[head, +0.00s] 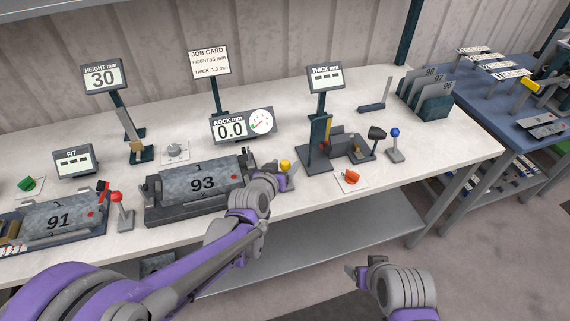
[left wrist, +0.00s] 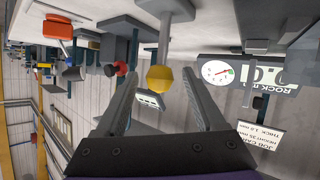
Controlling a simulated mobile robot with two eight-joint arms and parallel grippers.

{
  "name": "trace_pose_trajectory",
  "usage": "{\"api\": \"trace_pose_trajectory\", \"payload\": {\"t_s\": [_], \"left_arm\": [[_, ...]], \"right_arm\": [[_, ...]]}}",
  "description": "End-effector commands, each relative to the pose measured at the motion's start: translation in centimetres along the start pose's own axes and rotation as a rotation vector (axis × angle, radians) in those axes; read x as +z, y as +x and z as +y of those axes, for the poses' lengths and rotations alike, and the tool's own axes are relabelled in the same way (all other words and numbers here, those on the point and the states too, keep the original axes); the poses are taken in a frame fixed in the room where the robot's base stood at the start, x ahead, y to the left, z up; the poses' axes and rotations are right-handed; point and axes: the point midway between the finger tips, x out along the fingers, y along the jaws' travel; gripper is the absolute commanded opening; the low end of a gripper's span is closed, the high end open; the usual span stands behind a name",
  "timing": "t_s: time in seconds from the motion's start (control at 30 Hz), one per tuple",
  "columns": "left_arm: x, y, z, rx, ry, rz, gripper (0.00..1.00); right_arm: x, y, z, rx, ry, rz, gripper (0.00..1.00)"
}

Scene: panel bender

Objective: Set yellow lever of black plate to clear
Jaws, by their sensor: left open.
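The yellow lever (head: 285,164) has a round knob and stands at the right end of the dark fixture (head: 160,214) that bears the plate marked 93. My left gripper (head: 278,177) is at the lever and partly hides it and its base. In the left wrist view the yellow knob (left wrist: 160,79) on its pale rod shows between the two fingers of my open left gripper (left wrist: 160,84), with gaps on both sides. I cannot tell the lever's setting. My right gripper (head: 354,271) is low in front of the table, away from the lever; its jaws are unclear.
A red-knobbed lever (head: 116,198) stands left of the 93 plate. The ROCK gauge (head: 243,126) stands behind it, reading 0.0. A thickness stand (head: 318,150), an orange knob (head: 351,176) and a blue-knobbed lever (head: 395,135) are to the right. The front right tabletop (head: 440,150) is clear.

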Motion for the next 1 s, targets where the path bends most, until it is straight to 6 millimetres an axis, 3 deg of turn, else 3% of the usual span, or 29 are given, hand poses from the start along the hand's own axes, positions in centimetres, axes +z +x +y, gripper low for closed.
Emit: {"api": "trace_pose_trajectory", "payload": {"t_s": [0.3,0.5,0.7,1.0], "left_arm": [[-0.1,-5.8,0.0,-0.001,0.0,0.001,0.71],[-0.1,-8.5,0.0,-0.001,0.0,0.001,0.71],[0.0,-9.6,0.0,-0.001,0.001,0.0,0.71],[0.0,-9.7,0.0,-0.001,0.001,0.0,0.71]], "right_arm": [[-0.3,-0.2,0.0,0.0,0.0,0.003,0.71],[-0.7,-0.5,0.0,0.0,0.0,0.007,0.71],[-0.8,-0.6,0.0,0.0,0.0,0.008,0.71],[-0.8,-0.6,0.0,0.0,0.0,0.008,0.71]]}}
